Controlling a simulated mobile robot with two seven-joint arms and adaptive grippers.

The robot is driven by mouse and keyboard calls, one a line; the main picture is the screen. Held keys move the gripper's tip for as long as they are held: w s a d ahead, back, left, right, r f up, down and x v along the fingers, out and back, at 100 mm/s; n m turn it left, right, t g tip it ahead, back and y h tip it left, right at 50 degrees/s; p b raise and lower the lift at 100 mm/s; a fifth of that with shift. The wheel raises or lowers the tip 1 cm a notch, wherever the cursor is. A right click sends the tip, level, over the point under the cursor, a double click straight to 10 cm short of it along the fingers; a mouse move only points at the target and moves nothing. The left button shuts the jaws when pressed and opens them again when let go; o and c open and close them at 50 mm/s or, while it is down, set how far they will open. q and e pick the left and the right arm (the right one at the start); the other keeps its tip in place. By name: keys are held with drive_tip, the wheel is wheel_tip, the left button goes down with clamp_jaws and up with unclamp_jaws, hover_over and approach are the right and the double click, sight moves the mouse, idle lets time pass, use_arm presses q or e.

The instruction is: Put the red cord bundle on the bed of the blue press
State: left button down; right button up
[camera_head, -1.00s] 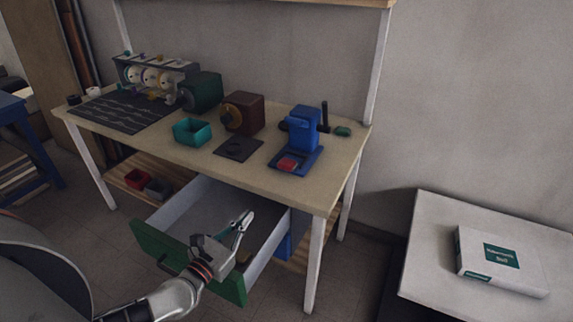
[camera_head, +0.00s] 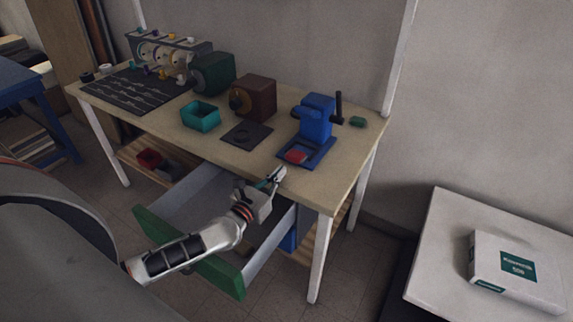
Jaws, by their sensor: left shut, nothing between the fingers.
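The blue press (camera_head: 316,120) stands at the right end of the workbench, with its black lever upright. The red cord bundle (camera_head: 295,156) lies on the front part of the press's blue bed (camera_head: 318,155). My left gripper (camera_head: 278,174) is shut and empty. It shows above the open drawer, by the bench's front edge, just below and left of the press in the picture. It appears apart from the bundle. My right gripper is out of view.
The open drawer (camera_head: 140,216) with a green front juts out under the workbench (camera_head: 262,165). A teal bin (camera_head: 201,116), a brown machine (camera_head: 257,97) and a dark green machine (camera_head: 214,74) stand left of the press. A small green item (camera_head: 357,122) lies right of it.

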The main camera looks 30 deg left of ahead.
sight(292, 160)
use_arm(q)
drive_tip(key=w, duration=0.4)
drive_tip(key=shift+w+d, duration=0.1)
drive_tip(key=shift+w, duration=0.1)
drive_tip(key=shift+w+b, duration=0.3)
drive_tip(key=shift+w, duration=0.95)
drive_tip(key=shift+s, duration=0.1)
drive_tip(key=shift+d, duration=0.1)
